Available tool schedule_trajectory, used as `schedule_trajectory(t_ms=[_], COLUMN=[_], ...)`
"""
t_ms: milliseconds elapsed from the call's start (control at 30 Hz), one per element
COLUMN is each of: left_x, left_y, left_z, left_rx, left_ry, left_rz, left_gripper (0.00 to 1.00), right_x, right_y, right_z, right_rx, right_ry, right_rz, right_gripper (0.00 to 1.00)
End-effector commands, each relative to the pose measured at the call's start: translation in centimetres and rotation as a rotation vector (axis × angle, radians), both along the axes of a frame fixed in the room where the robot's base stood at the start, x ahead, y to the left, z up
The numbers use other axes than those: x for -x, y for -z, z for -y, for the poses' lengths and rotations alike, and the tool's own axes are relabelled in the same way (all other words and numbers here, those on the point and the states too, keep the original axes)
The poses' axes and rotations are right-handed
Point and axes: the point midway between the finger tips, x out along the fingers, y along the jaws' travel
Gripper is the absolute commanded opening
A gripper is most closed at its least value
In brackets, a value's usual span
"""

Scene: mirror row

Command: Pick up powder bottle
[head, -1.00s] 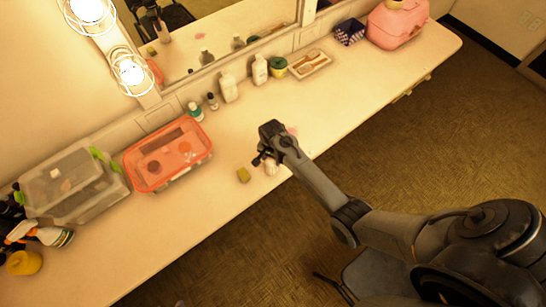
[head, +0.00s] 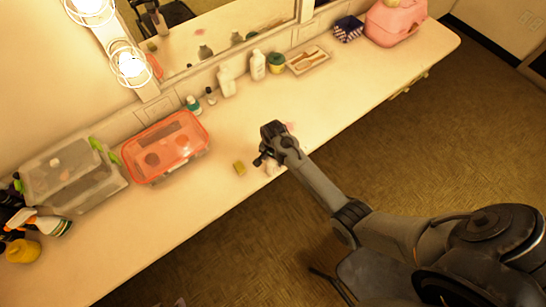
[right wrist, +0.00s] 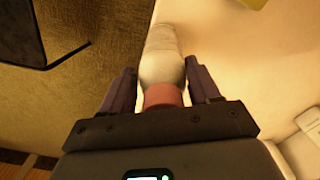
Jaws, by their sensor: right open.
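The powder bottle (right wrist: 160,58), whitish with a pinkish-red band at its near end, lies between the two fingers of my right gripper (right wrist: 163,78) in the right wrist view. The fingers stand on either side of it, with a small gap visible, so the gripper is open around it. In the head view my right gripper (head: 265,158) is low over the front part of the counter. A whitish part of the bottle (head: 273,170) shows just below it; the rest is hidden by the gripper. My left gripper is not in view.
A small yellow block (head: 239,168) sits just left of the gripper on the counter (head: 205,190). An orange-lidded container (head: 166,148) is farther left. White bottles (head: 227,82) stand at the back by the mirror (head: 225,30). The counter right of the gripper is mostly clear.

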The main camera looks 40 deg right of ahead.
Motion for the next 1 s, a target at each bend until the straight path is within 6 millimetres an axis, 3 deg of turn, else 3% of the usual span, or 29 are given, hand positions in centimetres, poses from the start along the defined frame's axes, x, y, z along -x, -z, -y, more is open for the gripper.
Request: schedule_trajectory(t_ms=[33,133,567,1000], left_x=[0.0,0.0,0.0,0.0], left_y=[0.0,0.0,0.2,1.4], left_z=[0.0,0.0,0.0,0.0], left_rx=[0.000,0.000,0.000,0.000], left_ry=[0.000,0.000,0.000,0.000], left_rz=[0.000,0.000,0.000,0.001], left_gripper=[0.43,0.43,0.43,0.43], right_x=[0.0,0.0,-0.2,-0.2], right_y=[0.0,0.0,-0.9,-7.7], right_z=[0.0,0.0,0.0,0.1], right_rx=[0.000,0.001,0.001,0.002], right_ry=[0.000,0.000,0.000,0.000], right_rz=[0.000,0.001,0.007,0.008], right_gripper=[0.69,0.82,0.82,0.82])
